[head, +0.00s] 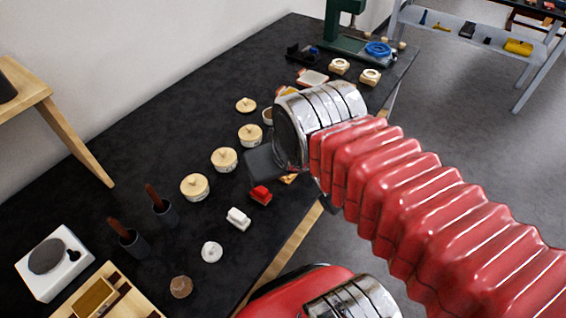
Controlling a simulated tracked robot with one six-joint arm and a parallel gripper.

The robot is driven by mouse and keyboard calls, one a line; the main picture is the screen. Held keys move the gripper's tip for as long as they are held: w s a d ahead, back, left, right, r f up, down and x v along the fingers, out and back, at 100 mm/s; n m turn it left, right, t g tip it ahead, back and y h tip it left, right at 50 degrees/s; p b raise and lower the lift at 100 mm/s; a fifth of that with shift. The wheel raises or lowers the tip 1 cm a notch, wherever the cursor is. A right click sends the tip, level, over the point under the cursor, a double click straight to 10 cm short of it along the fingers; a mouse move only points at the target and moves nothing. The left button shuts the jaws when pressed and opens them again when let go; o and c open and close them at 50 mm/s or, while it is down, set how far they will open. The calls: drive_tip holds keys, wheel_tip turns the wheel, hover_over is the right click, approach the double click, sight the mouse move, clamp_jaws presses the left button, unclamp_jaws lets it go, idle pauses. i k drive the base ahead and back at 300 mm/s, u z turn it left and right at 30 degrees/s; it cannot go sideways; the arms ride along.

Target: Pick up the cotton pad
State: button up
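A small white round piece (211,251) lies on the dark worktop near its front edge. It may be the cotton pad, but it is too small to be sure. A white block-like piece (238,219) lies just beyond it. My arm's chrome wrist is over the worktop, farther back and to the right of both, clearly apart from them. A dark grey shape (264,163) shows below the wrist; I cannot tell if it belongs to my gripper. I cannot make out fingertips, and anything behind the wrist is hidden.
A red block (260,195) and several lidded cream pots (194,187) stand close by. Two dark holders with brown handles (164,212), a brown faceted piece (181,287), a white scale-like device (52,262) and a wooden tray (144,308) are nearer. A green press (345,40) stands at the back.

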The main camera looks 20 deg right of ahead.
sight(182, 287)
drive_tip(key=k, duration=0.65)
drive_tip(key=u, duration=1.15)
drive_tip(key=i, duration=0.35)
drive_tip(key=z, duration=0.15)
